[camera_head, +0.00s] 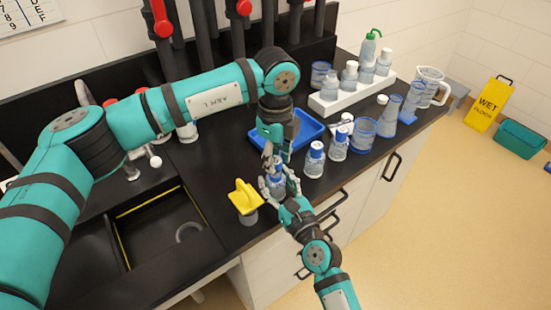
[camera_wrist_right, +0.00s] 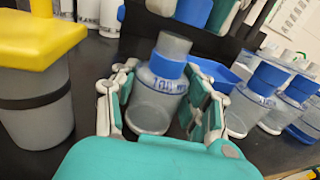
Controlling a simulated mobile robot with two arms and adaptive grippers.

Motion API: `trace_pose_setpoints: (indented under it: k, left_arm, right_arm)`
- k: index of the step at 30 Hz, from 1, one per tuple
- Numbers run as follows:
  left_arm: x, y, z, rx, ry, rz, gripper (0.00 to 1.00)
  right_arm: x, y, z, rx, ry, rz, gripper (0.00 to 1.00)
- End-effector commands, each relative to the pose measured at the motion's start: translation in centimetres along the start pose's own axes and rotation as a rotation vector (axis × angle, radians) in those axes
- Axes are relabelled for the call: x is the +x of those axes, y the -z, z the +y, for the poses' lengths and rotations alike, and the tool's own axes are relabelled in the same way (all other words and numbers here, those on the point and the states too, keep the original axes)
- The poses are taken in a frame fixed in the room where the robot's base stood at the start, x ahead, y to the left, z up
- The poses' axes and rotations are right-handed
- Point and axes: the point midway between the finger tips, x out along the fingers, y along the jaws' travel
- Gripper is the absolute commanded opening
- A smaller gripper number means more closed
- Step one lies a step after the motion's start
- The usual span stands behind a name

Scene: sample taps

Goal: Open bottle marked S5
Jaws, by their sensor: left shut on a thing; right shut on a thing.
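A clear bottle (camera_wrist_right: 155,105) with a blue collar and "100 ml" print stands upright between the fingers of my right gripper (camera_wrist_right: 160,105), which is shut on it. Its grey neck shows bare above the collar. In the head view the bottle (camera_head: 276,183) is mostly hidden by both grippers. My left gripper (camera_head: 271,160) is directly above, pointing down, and is shut on a blue piece (camera_wrist_right: 194,12) that looks like the cap, apart from the neck. My right gripper (camera_head: 278,186) reaches in from the front. I cannot read an S5 mark.
A yellow-topped grey container (camera_head: 245,198) stands close left of the bottle, beside the sink (camera_head: 165,225). Blue-capped bottles (camera_head: 315,160) and beakers (camera_head: 362,134) line the counter to the right. A blue tray (camera_head: 307,128) and white rack (camera_head: 330,105) are behind.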

Motion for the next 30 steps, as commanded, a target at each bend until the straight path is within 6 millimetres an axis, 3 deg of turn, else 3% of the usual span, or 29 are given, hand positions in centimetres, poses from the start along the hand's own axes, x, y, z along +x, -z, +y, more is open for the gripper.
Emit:
trace_pose_setpoints:
  k: [9, 19, 26, 27, 30]
  left_arm:
    - [-0.2, 0.0, 0.0, 0.000, 0.000, 0.000, 0.00]
    - [-3.8, 0.0, 0.0, 0.000, 0.001, -0.001, 0.00]
    - [-4.0, 0.0, 0.0, 0.000, -0.001, 0.000, 0.00]
    - [-4.0, 0.0, 0.0, 0.000, -0.001, 0.000, 0.00]
    - [-4.0, 0.0, 0.0, 0.000, -0.001, 0.000, 0.00]
  right_arm:
    - [0.0, 0.0, 0.0, 0.000, 0.000, 0.000, 0.00]
    - [0.0, 0.0, 0.0, 0.000, 0.000, 0.000, 0.00]
    - [0.0, 0.0, 0.0, 0.000, 0.000, -0.001, 0.00]
    - [0.0, 0.0, 0.0, 0.000, 0.000, -0.001, 0.49]
    - [0.0, 0.0, 0.0, 0.000, 0.000, -0.001, 0.62]
